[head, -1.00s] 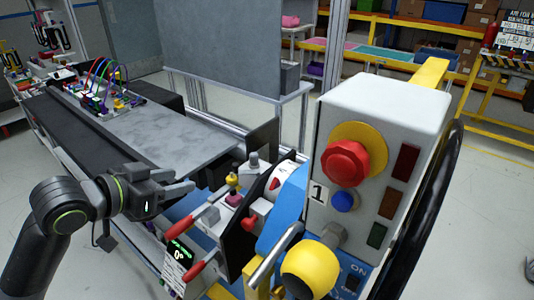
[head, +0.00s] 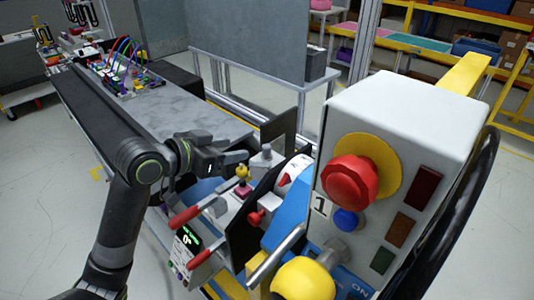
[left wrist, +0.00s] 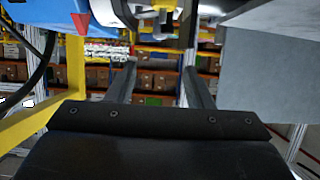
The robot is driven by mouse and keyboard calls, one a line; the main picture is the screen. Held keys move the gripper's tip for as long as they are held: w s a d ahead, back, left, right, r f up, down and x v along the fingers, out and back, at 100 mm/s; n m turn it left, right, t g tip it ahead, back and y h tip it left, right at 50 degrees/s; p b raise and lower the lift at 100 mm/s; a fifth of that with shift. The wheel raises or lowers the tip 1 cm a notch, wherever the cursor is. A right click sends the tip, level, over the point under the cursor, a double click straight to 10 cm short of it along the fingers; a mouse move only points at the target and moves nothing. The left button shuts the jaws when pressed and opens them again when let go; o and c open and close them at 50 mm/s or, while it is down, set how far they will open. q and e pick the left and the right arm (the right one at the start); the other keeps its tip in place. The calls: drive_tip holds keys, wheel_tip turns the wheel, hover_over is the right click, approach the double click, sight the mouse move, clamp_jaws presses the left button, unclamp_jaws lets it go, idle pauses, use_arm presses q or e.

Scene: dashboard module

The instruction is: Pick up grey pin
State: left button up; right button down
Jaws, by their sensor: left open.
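The grey pin (head: 266,153) stands upright on the module, right of the yellow pin (head: 242,172) in the head view. My left gripper (head: 240,160) is just to the left of the grey pin, its fingers pointing toward it. In the left wrist view its two fingers (left wrist: 158,82) are spread apart with nothing between them. I cannot make out the grey pin surely in that view. My right gripper is not in view.
Two red-handled levers (head: 186,217) stand in front of the pins. A grey control box (head: 390,125) with a red button (head: 349,182) rises on the right. A grey table (head: 190,112) with a wire-looped device (head: 122,70) lies behind. A yellow knob (head: 303,279) is at the front.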

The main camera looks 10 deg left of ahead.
sight(265, 146)
use_arm(q)
drive_tip(key=p+x, duration=0.1)
drive_tip(key=x, duration=0.8)
drive_tip(key=shift+d+f+p, duration=0.1)
drive_tip(key=shift+f+p, duration=0.15)
drive_tip(key=shift+p, duration=0.15)
drive_tip(key=shift+w+d+f, duration=0.25)
drive_tip(key=shift+w+d, duration=0.05)
drive_tip(key=shift+w, duration=0.2)
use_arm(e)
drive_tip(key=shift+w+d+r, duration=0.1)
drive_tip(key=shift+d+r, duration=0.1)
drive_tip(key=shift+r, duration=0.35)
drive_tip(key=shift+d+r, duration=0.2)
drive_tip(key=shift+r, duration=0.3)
use_arm(q)
drive_tip(key=shift+c, duration=0.4)
clamp_jaws()
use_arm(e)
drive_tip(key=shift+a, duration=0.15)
